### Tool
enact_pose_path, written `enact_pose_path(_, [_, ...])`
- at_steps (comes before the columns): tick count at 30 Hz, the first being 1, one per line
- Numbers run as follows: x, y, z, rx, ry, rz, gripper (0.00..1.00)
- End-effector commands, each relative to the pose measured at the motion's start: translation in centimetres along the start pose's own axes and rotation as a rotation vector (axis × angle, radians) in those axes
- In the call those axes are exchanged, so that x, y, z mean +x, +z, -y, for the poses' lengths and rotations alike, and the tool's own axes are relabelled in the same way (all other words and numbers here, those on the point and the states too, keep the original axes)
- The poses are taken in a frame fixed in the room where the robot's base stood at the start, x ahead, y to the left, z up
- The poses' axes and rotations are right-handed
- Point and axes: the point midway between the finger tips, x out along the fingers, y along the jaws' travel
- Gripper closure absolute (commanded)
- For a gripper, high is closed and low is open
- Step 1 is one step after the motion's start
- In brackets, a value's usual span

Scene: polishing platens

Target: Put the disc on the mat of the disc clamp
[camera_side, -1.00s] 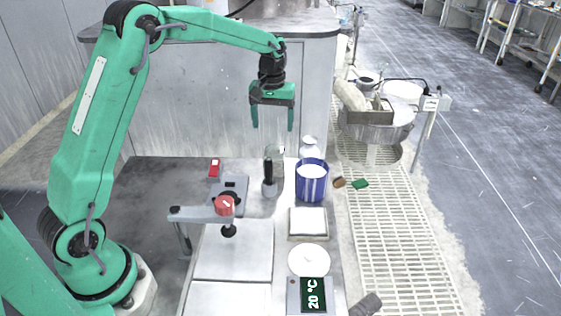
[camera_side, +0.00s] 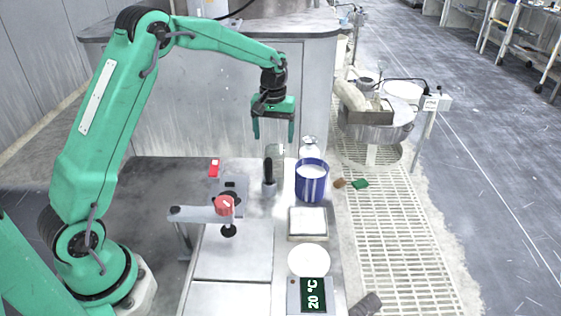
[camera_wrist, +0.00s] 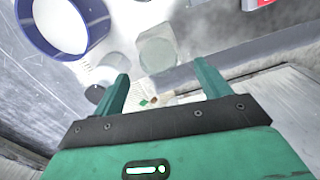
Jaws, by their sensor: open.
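A greyish, see-through disc (camera_side: 274,151) seems to stand on edge at the top of a dark upright holder (camera_side: 268,170). A pale rounded shape in the wrist view (camera_wrist: 157,48), beyond my fingertips, looks like the same disc. My gripper (camera_side: 273,138) is open and empty, pointing down just above the disc and apart from it. Its two fingers also show in the wrist view (camera_wrist: 161,76). The disc clamp, with a red knob (camera_side: 225,205) and a grey bar, stands nearer the camera and left of the disc. Its mat cannot be made out clearly under the bar and knob.
A blue tub (camera_side: 311,181) with white contents stands right of the holder, with a pale bottle (camera_side: 309,147) behind it. A square white-topped block (camera_side: 308,223), a white round pad (camera_side: 308,260) and a temperature display (camera_side: 313,294) line the right edge.

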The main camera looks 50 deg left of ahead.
Motion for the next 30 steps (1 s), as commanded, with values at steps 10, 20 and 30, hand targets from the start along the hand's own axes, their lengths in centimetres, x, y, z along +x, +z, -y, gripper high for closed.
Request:
enact_pose_path(10, [3.8,0.2,-0.2,0.0,-0.001,0.003,0.24])
enact_pose_path(20, [4.4,0.2,-0.2,0.0,0.0,0.001,0.24])
enact_pose_path(30, [4.3,0.1,-0.2,0.0,0.0,0.001,0.36])
